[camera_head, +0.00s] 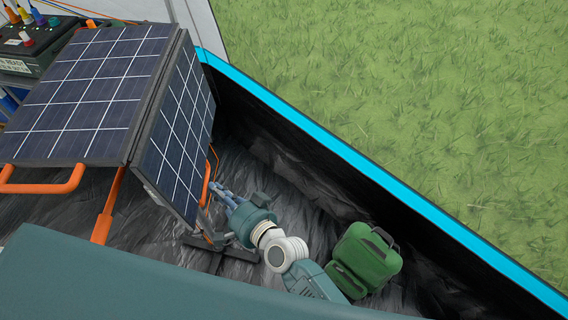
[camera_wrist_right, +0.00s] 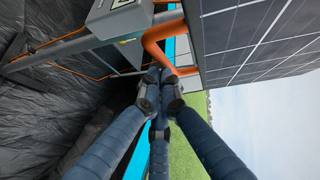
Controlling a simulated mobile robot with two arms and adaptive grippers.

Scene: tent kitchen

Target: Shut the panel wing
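The solar panel (camera_head: 95,85) stands at the left in the head view, dark with white grid lines. Its right panel wing (camera_head: 180,130) is angled away from the main face, not flat against it. The wing has an orange handle (camera_head: 207,184), which also shows in the right wrist view (camera_wrist_right: 160,40). My right gripper (camera_head: 216,187) is beside the wing's outer side, fingers pointing at the handle. In the right wrist view its fingertips (camera_wrist_right: 160,84) are drawn together at the handle's lower end. I cannot tell whether they touch it. My left gripper is not in view.
A green case (camera_head: 365,258) sits on the dark floor to the right of my right arm. The blue-edged tent wall (camera_head: 350,155) runs diagonally behind, with grass beyond. A black power box (camera_head: 35,45) with coloured plugs stands at the upper left. An orange cable trails near the wing.

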